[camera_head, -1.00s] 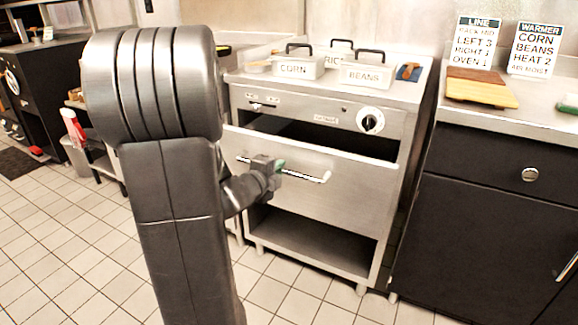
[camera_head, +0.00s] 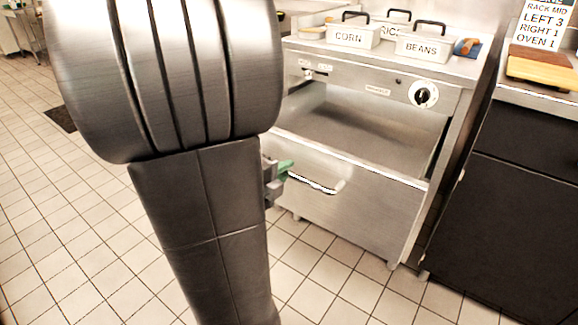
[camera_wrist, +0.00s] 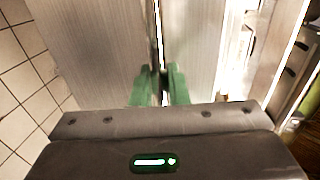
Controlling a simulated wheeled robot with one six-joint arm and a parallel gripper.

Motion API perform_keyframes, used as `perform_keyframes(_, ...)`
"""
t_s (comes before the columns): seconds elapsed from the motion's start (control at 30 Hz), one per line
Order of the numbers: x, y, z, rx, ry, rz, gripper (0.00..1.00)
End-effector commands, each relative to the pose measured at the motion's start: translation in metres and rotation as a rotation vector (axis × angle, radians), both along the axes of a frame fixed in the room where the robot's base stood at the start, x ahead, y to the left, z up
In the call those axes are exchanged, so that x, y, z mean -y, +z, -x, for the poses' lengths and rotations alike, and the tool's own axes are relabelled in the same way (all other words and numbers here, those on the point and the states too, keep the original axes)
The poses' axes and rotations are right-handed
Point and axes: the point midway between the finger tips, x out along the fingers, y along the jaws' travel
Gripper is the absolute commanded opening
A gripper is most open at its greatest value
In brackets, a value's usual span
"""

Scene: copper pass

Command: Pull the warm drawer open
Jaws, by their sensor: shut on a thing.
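The warm drawer (camera_head: 370,212) is a steel drawer in the warmer cabinet. Its front stands out from the cabinet, and a broad opening shows above and behind its top edge. Its bar handle (camera_head: 325,188) runs across the front. My gripper (camera_head: 284,169) is at the left part of the handle, partly hidden by my arm in the head view. In the wrist view its green fingers (camera_wrist: 160,88) are closed on either side of the thin bar, against the steel front.
On the cabinet top stand lidded pans labelled CORN (camera_head: 352,37) and BEANS (camera_head: 424,48), with another behind. A dial (camera_head: 424,95) is on the control panel. A dark counter (camera_head: 510,190) stands close on the right.

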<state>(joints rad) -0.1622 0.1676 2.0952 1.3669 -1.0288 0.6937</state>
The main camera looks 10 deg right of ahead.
Motion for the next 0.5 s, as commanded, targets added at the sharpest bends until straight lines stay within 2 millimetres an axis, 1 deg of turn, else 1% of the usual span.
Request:
perform_keyframes(0.33,-0.0008,-0.0006,0.0003,-0.001,0.001,-0.001,0.0)
perform_keyframes(0.37,-0.0008,-0.0006,0.0003,-0.001,0.001,-0.001,0.2)
perform_keyframes(0.4,-0.0007,-0.0006,0.0002,-0.001,0.001,-0.001,0.28)
perform_keyframes(0.43,-0.0007,-0.0006,0.0002,-0.001,0.001,-0.001,0.33)
perform_keyframes(0.5,-0.0007,-0.0004,0.0002,-0.001,0.001,-0.001,0.33)
